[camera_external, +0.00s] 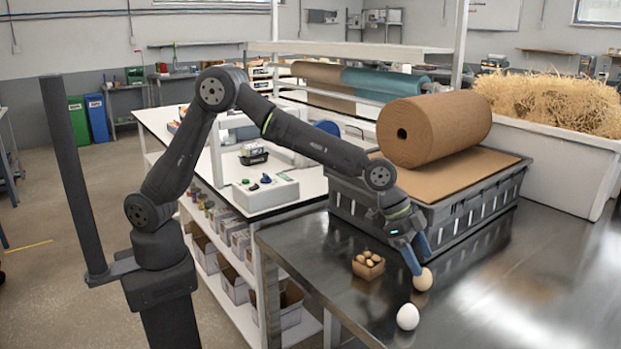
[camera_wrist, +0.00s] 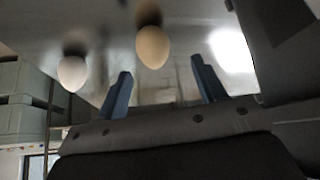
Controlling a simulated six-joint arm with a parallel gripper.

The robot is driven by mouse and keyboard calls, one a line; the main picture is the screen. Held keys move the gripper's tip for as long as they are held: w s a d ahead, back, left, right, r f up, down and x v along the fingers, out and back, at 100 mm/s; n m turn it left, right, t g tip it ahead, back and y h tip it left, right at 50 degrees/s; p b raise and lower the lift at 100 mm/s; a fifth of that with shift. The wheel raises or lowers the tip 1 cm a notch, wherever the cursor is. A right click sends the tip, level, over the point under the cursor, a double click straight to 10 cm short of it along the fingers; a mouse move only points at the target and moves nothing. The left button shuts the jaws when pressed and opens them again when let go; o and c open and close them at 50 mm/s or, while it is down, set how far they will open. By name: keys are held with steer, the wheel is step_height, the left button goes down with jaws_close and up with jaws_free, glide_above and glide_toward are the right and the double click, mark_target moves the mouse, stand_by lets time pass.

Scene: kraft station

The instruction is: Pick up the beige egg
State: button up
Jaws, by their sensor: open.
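The beige egg (camera_external: 423,279) stands on the dark shiny table, right by my fingertips in the external view. In the wrist view the beige egg (camera_wrist: 153,47) shows beyond the fingertips, above the gap between the fingers and nearer the left one. My gripper (camera_external: 416,262) points down at the table. In the wrist view my gripper (camera_wrist: 160,82) has its two blue fingers wide apart with nothing between them. A white egg (camera_external: 408,317) stands nearer the front edge; it also shows in the wrist view (camera_wrist: 72,73), left of the beige egg.
A small box of brown eggs (camera_external: 368,265) stands left of my gripper. A grey crate (camera_external: 465,222) topped with cardboard and a large brown paper roll (camera_external: 440,125) stands behind. The table (camera_external: 490,290) is clear to the right of the eggs.

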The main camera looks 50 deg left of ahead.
mark_target(423, 277)
steer(key=f, duration=0.1)
steer(key=d+f, duration=0.1)
steer(key=f, duration=0.2)
steer(key=shift+d+f, duration=0.2)
steer(key=shift+d, duration=0.1)
steer(key=shift+w+d+f, duration=0.1)
steer(key=shift+d+f, duration=0.1)
steer(key=shift+f, duration=0.1)
steer(key=c, duration=0.8)
